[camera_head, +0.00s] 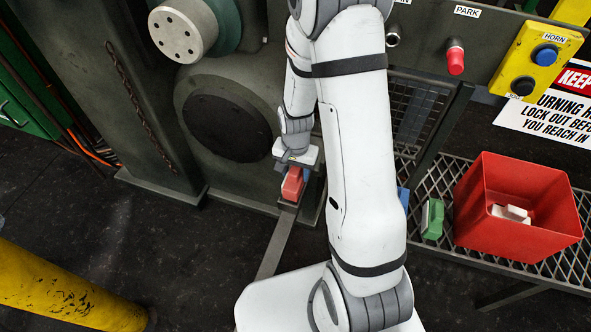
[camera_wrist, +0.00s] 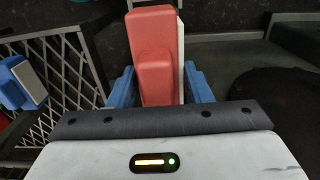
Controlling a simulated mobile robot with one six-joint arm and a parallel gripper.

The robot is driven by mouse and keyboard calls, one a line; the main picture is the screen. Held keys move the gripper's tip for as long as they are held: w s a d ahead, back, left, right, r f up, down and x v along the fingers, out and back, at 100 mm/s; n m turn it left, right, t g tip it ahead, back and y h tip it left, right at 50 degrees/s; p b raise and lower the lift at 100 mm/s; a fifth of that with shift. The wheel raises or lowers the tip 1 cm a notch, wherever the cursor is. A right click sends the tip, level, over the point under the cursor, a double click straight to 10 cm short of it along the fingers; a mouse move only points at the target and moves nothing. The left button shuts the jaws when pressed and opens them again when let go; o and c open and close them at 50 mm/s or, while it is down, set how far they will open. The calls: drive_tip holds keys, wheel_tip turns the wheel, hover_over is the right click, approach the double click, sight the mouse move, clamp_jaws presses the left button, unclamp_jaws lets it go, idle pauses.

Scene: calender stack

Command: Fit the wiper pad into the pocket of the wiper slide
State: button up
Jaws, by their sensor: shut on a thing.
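My gripper (camera_wrist: 163,86) is shut on a red block with a pale strip along its right side, which I take for the wiper pad (camera_wrist: 155,52). The pad sits between the blue fingers in the wrist view. In the head view the red pad (camera_head: 292,185) shows below my wrist, in front of the dark machine frame. A flat grey bar (camera_head: 277,244), perhaps part of the wiper slide, runs from beneath the pad to the lower left. The pocket is not visible, and I cannot tell whether the pad touches anything below.
A mesh shelf (camera_head: 421,262) at right holds a green block (camera_head: 432,219) and a red bin (camera_head: 520,232) with white pieces. A blue block (camera_wrist: 24,82) shows at left in the wrist view. The control panel is upper right.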

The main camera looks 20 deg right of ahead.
drive_tip(key=shift+f+b, duration=1.5)
drive_tip(key=shift+f, duration=0.45)
drive_tip(key=o, duration=1.3)
drive_tip(key=shift+r, duration=0.1)
wheel_tip(320, 180, up, 8)
drive_tip(key=shift+f+p, duration=0.15)
drive_tip(key=shift+p, duration=0.7)
